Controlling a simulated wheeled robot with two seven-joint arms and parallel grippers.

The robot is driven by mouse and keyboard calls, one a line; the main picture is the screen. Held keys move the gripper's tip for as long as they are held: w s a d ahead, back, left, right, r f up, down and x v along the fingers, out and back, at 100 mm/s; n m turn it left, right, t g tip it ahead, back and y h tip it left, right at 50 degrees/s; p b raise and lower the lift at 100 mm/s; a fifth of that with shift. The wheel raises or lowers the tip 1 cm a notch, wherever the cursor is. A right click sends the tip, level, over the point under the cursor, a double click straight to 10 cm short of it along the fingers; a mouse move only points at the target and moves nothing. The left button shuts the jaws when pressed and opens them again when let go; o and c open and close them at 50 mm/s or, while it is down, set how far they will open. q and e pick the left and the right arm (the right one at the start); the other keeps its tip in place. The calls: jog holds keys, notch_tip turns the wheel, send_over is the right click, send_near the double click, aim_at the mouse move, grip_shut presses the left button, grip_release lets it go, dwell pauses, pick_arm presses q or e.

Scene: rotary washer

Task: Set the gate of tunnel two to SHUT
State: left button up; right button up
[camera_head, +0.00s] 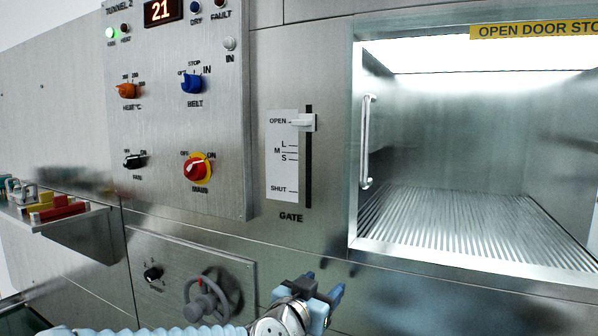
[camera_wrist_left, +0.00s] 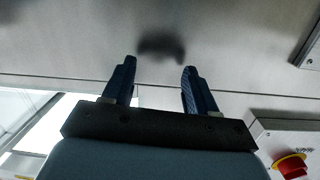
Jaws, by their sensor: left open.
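The gate slider is a pale handle (camera_head: 302,122) in a dark vertical slot beside a white scale plate (camera_head: 281,160) marked OPEN, L, M, S and SHUT. The handle sits at the OPEN mark, at the top of the slot. The control panel (camera_head: 228,110) labelled TUNNEL 2 is left of it. My left gripper (camera_head: 325,292) is low in the head view, below the slider and apart from it. In the left wrist view its two blue fingers (camera_wrist_left: 155,86) are apart and empty, facing bare steel. My right gripper is not in view.
The open lit tunnel (camera_head: 470,150) with a ribbed floor and a vertical bar handle (camera_head: 367,140) is to the right. A lower panel has a handwheel (camera_head: 207,300). A shelf with coloured items (camera_head: 60,211) is at the left. A red knob (camera_wrist_left: 290,166) shows in the left wrist view.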

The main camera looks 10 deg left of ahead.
pick_arm(q)
jog(key=s+a+r+t+h, duration=0.1)
jog(key=s+a+r+t, duration=0.15)
jog(key=r, duration=0.65)
jog(key=s+a+r+t, duration=0.1)
jog(key=s+r, duration=0.3)
jog(key=r, duration=0.4)
jog(key=n+t, duration=0.2)
send_near(298, 124)
jog(key=x, duration=0.8)
jog(key=shift+w+r, duration=0.2)
jog(key=shift+w, duration=0.15)
jog(key=shift+w+d+r, duration=0.1)
jog(key=shift+w+d, duration=0.1)
jog(key=shift+w, duration=0.25)
grip_shut()
